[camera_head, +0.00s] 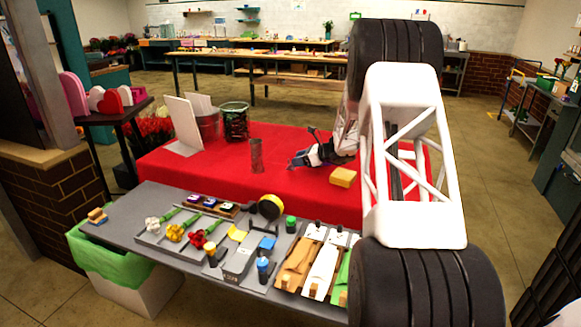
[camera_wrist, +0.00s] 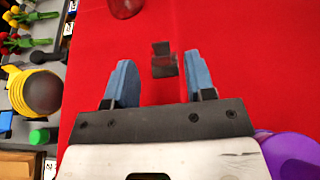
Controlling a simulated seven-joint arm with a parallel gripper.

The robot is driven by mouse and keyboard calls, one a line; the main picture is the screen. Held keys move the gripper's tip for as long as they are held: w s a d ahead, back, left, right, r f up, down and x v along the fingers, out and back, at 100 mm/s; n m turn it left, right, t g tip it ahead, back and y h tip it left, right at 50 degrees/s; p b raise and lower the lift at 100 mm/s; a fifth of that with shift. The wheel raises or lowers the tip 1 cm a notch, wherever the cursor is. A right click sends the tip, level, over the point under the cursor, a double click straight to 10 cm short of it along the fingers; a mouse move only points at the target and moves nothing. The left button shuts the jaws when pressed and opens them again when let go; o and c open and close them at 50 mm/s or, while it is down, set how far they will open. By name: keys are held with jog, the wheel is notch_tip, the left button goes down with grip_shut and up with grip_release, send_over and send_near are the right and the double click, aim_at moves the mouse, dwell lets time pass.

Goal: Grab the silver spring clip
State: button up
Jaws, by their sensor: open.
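A small grey clip-like piece, which I take for the silver spring clip (camera_wrist: 164,66), lies on the red cloth in the wrist view. It appears between and slightly beyond the tips of my gripper's two blue fingers. My gripper (camera_wrist: 158,72) is open, with bare red cloth showing on both sides of the clip, so neither finger appears to touch it. In the head view my gripper (camera_head: 298,160) is low over the red table, pointing left. I cannot make out the clip there. The height of the fingers above the cloth is hard to tell.
A yellow block (camera_head: 343,177) lies to the right on the red cloth (camera_head: 215,180). A purple object (camera_wrist: 290,154) shows beside my gripper. The grey front bench holds flowers, a yellow roll (camera_head: 271,206) and a green-lidded jar (camera_head: 291,224).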

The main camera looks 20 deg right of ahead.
aim_at(288, 166)
jog(key=shift+x, duration=2.6)
jog(key=c, duration=0.7)
